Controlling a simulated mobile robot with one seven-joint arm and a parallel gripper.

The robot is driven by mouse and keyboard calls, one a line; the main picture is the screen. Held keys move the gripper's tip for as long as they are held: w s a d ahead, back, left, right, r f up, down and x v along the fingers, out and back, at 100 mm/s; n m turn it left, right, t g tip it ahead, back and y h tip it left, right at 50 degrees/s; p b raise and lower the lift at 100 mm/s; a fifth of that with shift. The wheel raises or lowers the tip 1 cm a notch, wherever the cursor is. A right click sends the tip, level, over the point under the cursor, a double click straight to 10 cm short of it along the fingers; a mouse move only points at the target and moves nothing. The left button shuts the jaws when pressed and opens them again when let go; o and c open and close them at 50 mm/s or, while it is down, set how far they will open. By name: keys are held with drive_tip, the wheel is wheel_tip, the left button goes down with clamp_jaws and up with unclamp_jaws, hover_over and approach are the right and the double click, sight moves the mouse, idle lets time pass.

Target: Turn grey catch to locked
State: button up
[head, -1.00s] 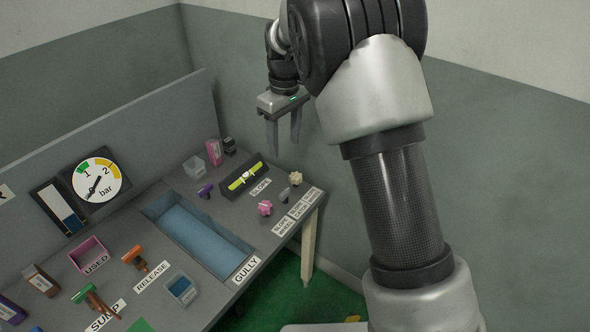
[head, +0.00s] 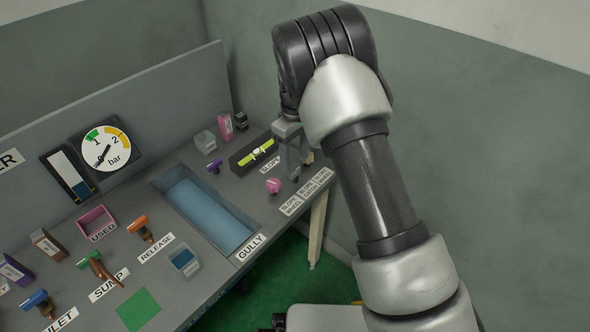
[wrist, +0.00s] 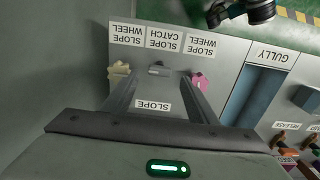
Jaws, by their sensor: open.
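The grey catch (wrist: 157,70) is a small grey knob in the wrist view, below the SLOPE CATCH label and between two wheels. My gripper (wrist: 161,80) is open and empty, with one finger on each side of the catch as seen from the wrist; I cannot tell whether either touches it. In the head view my gripper (head: 292,165) is low over the right end of the bench, and its fingers largely hide the catch. The catch's lock setting cannot be read.
A pink wheel (wrist: 200,82) is close beside one finger, and a beige wheel (wrist: 118,73) beside the other. A level with a yellow-green tube (head: 256,152) stands behind. The blue gully (head: 205,212) and the bench's front edge are nearby.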

sight(295, 170)
drive_tip(key=shift+f+b, duration=0.3)
drive_tip(key=shift+f, duration=1.85)
drive_tip(key=shift+c, duration=0.4)
drive_tip(key=c, duration=1)
